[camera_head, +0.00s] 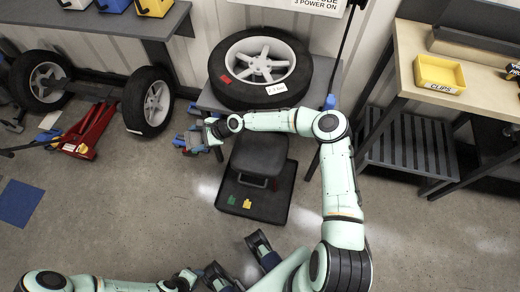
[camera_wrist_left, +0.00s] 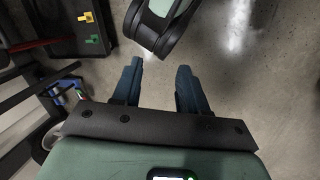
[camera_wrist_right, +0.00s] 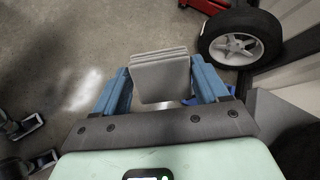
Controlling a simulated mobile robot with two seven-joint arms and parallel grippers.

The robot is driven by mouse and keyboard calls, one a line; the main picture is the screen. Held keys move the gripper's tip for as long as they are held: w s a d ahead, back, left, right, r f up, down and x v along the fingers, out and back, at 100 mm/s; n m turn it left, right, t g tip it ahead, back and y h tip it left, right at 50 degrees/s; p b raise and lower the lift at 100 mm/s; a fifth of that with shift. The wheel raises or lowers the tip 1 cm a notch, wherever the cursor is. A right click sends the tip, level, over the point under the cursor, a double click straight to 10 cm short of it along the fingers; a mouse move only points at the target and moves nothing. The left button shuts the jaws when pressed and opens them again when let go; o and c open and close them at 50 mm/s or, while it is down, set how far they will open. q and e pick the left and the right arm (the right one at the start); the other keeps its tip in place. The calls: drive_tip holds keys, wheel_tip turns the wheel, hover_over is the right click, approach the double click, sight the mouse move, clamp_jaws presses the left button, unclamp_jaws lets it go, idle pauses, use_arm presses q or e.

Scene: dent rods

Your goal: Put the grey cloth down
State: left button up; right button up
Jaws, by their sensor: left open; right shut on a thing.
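The grey cloth (camera_wrist_right: 160,78) shows in the right wrist view as a folded, layered pad between the blue fingers of my right gripper (camera_wrist_right: 158,70). The gripper is shut on it and holds it above the floor. In the head view my right gripper (camera_head: 207,133) is at the left of the dark stool, in front of the bench with the tyre; the cloth is hard to make out there. My left gripper (camera_wrist_left: 158,82) is open and empty in the left wrist view, low over the floor near my base.
A dark stool (camera_head: 259,157) stands on a black tray (camera_head: 231,204) with green and yellow pieces. A tyre (camera_head: 261,72) lies on a grey bench. A red jack (camera_head: 89,131) and wheels are at left. A workbench with a yellow bin (camera_head: 439,73) is at right. Open floor lies at centre left.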

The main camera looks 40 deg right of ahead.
use_arm(q)
drive_tip(key=w+a+f+b, duration=0.1)
drive_tip(key=w+f+b, duration=0.1)
drive_tip(key=f+b, duration=0.3)
drive_tip(key=w+a+f+t+y+b, duration=0.1)
drive_tip(key=w+a+f+b, duration=0.1)
drive_tip(key=f+b, duration=0.3)
wheel_tip(320, 180, down, 2)
drive_tip(key=shift+w+f+n+t+b, duration=0.1)
drive_tip(key=shift+w+n+t+b, duration=0.25)
drive_tip(key=shift+w, duration=0.4)
use_arm(e)
drive_tip(key=s+d+f+n+g+h, duration=0.2)
drive_tip(key=s+d+n, duration=0.1)
drive_tip(key=d, duration=0.4)
drive_tip(key=s+d+f+n+g+h, duration=0.2)
drive_tip(key=s+d+n+h, duration=0.1)
drive_tip(key=d, duration=0.4)
drive_tip(key=s+d+f+n+g+h, duration=0.2)
drive_tip(key=d+f+n+g+h, duration=0.1)
drive_tip(key=d, duration=0.5)
drive_tip(key=shift+s+n, duration=0.3)
drive_tip(key=shift+s, duration=0.1)
use_arm(q)
drive_tip(key=shift+a, duration=0.1)
